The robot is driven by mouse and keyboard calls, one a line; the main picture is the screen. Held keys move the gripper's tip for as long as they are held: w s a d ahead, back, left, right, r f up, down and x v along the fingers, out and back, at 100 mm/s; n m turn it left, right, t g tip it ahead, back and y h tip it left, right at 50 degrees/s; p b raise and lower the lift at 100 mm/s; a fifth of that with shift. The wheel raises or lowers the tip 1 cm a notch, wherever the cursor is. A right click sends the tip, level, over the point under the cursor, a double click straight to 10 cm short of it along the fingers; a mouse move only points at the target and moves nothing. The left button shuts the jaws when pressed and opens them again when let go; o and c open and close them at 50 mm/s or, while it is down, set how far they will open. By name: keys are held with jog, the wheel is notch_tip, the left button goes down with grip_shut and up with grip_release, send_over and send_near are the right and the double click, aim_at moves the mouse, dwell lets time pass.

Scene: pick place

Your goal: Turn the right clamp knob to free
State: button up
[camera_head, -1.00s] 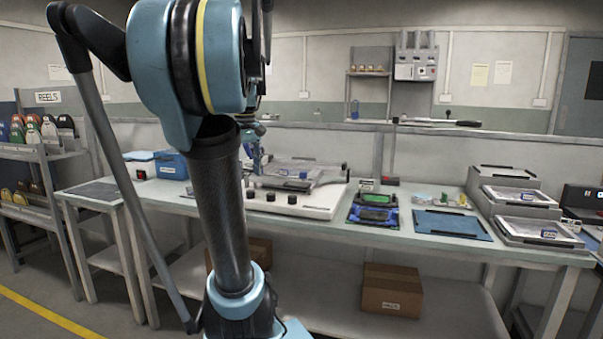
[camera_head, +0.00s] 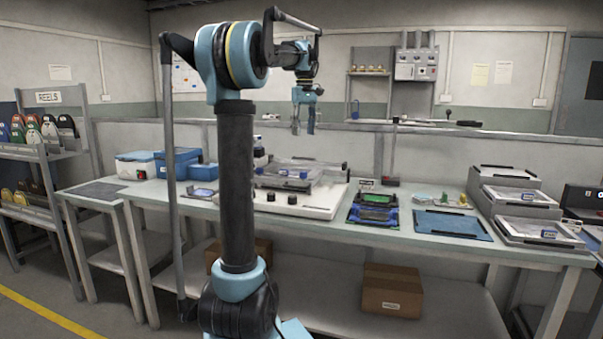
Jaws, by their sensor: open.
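A white machine (camera_head: 318,211) stands on the workbench, with a clear-topped frame (camera_head: 325,173) on it. Small black knobs sit along its front edge. The right visible knob (camera_head: 292,199) and another knob (camera_head: 271,197) to its left are seen; my arm column hides the machine's left part. The knobs' turn position is too small to read. My gripper (camera_head: 303,131) points down, open and empty, high above the machine and well apart from the knobs.
The workbench (camera_head: 400,232) also holds a black-and-blue fixture (camera_head: 374,210), a blue mat (camera_head: 452,224) and stacked trays (camera_head: 520,199) at right. Blue bins (camera_head: 178,164) stand at left. A cardboard box (camera_head: 391,289) is on the shelf below.

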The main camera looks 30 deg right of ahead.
aim_at(303, 172)
notch_tip(303, 172, down, 16)
jog(key=shift+f, duration=0.2)
dwell(0.4)
grip_shut()
